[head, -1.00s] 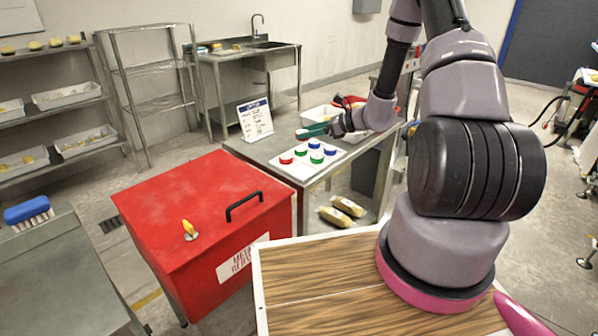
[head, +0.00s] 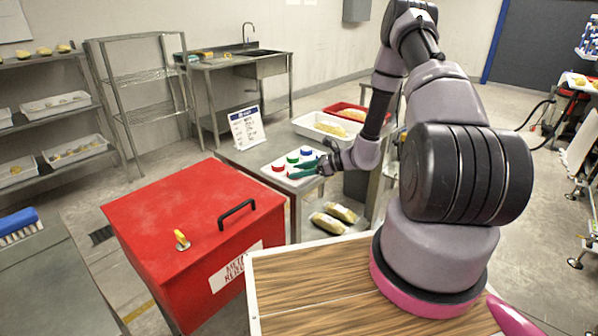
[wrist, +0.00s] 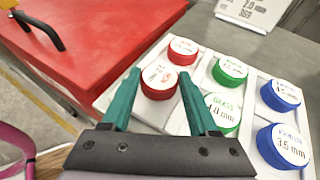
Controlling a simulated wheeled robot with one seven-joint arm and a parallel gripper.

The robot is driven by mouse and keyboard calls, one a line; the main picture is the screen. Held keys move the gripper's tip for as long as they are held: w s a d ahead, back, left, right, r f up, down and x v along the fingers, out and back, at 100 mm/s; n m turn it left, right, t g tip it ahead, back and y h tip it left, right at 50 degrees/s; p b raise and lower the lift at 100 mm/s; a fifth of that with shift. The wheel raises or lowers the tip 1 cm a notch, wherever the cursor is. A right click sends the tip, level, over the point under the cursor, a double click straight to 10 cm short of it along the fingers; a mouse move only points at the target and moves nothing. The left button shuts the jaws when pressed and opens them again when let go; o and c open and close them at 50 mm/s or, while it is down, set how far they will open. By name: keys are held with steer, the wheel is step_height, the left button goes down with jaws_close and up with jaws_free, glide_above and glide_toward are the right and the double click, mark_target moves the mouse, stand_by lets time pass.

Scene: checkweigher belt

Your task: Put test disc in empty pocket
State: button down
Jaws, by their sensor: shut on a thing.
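My gripper (wrist: 158,76) has teal fingers, shut on a red test disc (wrist: 160,84) with a white label. In the head view my gripper (head: 293,172) is low over the front of the white tray (head: 279,179), hiding part of it. I cannot tell whether the held disc rests in the tray or is just above it. In the wrist view another red disc (wrist: 183,50) lies just beyond it. Two green discs (wrist: 230,71) and two blue discs (wrist: 283,146) stand to the right in the tray. The empty pocket cannot be made out clearly.
The tray lies on a steel table (head: 255,156) with a sign (head: 245,128), a white bin (head: 325,126) and a red bin (head: 362,112) at the back. A red reject box (head: 190,205) with a black handle stands close on the left.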

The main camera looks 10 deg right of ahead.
steer(key=shift+c, duration=0.8)
jaws_free()
steer(key=shift+f, duration=0.1)
steer(key=v, duration=1.2)
steer(key=s+a+r+n+g+h, duration=0.1)
steer(key=s+a+r+n, duration=0.2)
steer(key=r, duration=0.5)
steer(key=s+a+r+n+g+h, duration=0.15)
steer(key=r+n, duration=0.25)
steer(key=r, duration=0.4)
steer(key=s+a+r+n+g+h, duration=0.2)
steer(key=s+r+n, duration=0.15)
steer(key=r, duration=0.45)
steer(key=s+r+n+t+h, duration=0.5)
steer(key=s+r+n, duration=0.3)
steer(key=s+r, duration=0.8)
steer(key=shift+s+d+r+n+h, duration=0.3)
steer(key=shift+d+r+n+h, duration=0.05)
steer(key=shift+d+r, duration=0.1)
